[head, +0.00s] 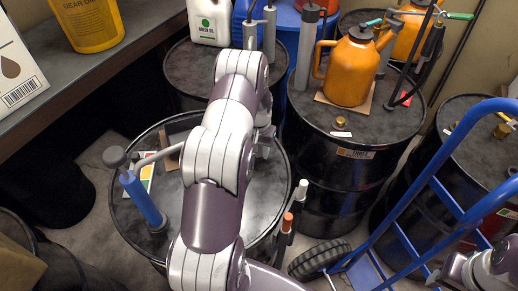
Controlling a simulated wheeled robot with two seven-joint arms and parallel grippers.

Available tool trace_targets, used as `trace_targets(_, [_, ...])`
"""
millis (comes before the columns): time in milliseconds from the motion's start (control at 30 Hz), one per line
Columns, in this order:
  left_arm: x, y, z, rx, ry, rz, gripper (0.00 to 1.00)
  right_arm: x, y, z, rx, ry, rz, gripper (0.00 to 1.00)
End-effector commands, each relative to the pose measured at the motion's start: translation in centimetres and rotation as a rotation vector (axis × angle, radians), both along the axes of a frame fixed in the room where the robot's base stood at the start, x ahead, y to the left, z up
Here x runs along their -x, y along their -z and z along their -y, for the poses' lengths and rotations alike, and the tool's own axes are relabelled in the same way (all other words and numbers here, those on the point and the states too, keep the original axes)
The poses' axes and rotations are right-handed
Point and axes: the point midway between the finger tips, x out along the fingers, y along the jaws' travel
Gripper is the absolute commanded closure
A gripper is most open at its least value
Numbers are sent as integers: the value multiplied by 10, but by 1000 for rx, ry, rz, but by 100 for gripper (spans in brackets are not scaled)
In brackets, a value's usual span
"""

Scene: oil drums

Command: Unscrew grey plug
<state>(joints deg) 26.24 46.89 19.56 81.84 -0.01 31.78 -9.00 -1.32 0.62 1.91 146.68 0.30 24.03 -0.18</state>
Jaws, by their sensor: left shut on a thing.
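My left arm reaches over the near black drum (185,222), whose round top has a raised rim. My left gripper (262,146) points down at the right part of that top, close to the rim. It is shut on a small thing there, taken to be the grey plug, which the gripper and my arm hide. My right gripper (436,275) shows only in part at the bottom right corner, away from the drum; its jaws are unclear.
A blue hand pump (143,200) stands on the near drum's left side. An orange oil can (349,70) sits on the drum behind right. A blue hand truck (432,185) stands at right. A shelf (110,75) with a yellow jug (88,20) is at upper left.

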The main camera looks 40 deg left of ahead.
Motion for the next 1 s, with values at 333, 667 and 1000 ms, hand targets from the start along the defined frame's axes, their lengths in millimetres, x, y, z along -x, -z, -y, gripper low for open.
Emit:
trace_targets(333, [-3, -3, -2, -4, -128, 8, 47, 0, -1, 0, 0, 0, 0, 57])
trace_targets(667, [-1, -1, -1, -1, -110, 3, 31, 0, 0, 0, 0, 0, 0, 57])
trace_targets(1000, [0, -1, 0, -1, 450, 2, 31, 0, -1, 0, 0, 0, 0, 57])
